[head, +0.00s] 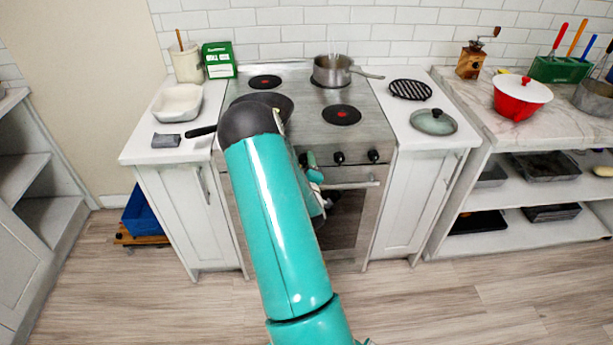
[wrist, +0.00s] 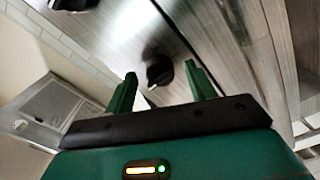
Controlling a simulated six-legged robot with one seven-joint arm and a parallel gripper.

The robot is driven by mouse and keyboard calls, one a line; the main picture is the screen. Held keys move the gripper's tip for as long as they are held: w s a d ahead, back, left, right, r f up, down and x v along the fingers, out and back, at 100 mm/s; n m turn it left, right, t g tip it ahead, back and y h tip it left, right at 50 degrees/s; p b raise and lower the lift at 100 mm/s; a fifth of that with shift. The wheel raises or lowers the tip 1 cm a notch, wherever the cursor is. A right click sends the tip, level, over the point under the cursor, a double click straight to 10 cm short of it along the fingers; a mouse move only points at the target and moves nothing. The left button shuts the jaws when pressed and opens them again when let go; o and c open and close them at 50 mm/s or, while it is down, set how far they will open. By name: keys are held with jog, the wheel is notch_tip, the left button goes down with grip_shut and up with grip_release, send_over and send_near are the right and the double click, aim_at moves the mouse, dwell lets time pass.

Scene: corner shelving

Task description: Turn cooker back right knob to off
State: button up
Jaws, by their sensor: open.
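The steel cooker (head: 365,137) stands between two white cabinets, with a row of black knobs along its front panel. Two knobs, the middle one (head: 338,158) and the right one (head: 373,155), show clearly in the head view. My arm hides the left part of the panel. My gripper (head: 314,168) shows partly beside my arm, close to the panel. In the wrist view my gripper (wrist: 161,88) is open, and a black knob (wrist: 160,71) shows between and just beyond its fingertips, apart from them. I cannot tell which burner this knob serves.
A saucepan (head: 332,72) stands on the back right burner. A frying pan (head: 270,101) sits at the left, partly behind my arm. The front right burner (head: 341,115) is bare. The oven handle (head: 350,184) juts out below the knobs. A glass lid (head: 433,122) lies on the right counter.

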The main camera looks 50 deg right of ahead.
jog(key=v, duration=1.3)
jog(key=shift+s+a, duration=0.1)
jog(key=shift+s, duration=0.05)
